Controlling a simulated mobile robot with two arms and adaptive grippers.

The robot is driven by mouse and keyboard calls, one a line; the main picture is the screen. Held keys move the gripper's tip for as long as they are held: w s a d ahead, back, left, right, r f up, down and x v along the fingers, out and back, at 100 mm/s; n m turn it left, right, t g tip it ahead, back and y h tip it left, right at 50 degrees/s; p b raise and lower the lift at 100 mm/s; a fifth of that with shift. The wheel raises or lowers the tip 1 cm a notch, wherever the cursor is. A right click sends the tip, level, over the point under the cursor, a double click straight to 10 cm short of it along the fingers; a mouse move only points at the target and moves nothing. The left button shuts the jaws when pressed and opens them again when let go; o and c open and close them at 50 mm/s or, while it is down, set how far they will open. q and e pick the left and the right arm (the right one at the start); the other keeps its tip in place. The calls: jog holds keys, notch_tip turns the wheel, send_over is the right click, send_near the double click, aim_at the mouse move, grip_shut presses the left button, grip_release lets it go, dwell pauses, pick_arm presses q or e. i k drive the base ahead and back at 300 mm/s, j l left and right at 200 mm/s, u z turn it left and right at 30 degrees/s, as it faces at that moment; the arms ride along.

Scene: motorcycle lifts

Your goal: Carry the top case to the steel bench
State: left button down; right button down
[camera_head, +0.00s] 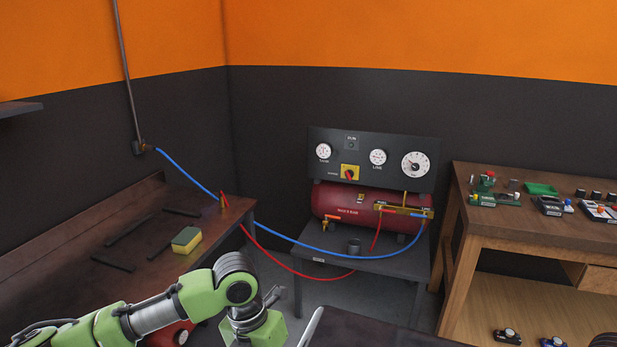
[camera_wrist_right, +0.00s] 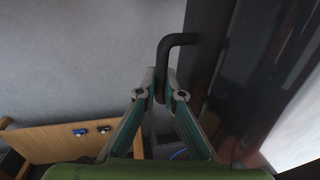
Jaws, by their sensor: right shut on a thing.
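In the right wrist view my right gripper (camera_wrist_right: 161,92) is shut on a bent black handle (camera_wrist_right: 177,40). A dark, glossy body (camera_wrist_right: 222,70), probably the top case, fills the right side there; how the handle joins it is unclear. In the head view a dark panel with a pale edge (camera_head: 375,332) shows at the bottom, cut off by the frame; I cannot tell if it is the case. My left gripper (camera_head: 270,298) is low left of centre, its fingers unclear. A dark bench with a worn brownish top (camera_head: 80,245), likely the steel bench, runs along the left wall.
A yellow-green sponge (camera_head: 186,240) and several flat dark bars lie on the left bench. A red compressor (camera_head: 365,203) stands on a grey table (camera_head: 345,262), with red and blue hoses looping to the left. A wooden workbench (camera_head: 540,232) with small items stands right.

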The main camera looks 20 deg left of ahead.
aim_at(72, 311)
jog(key=i+z, duration=0.2)
jog(key=i, duration=0.75)
jog(key=i+u, duration=0.15)
jog(key=i, duration=0.6)
jog(key=u, duration=3.1)
jog(key=i+u, duration=0.1)
jog(key=i, duration=1.4)
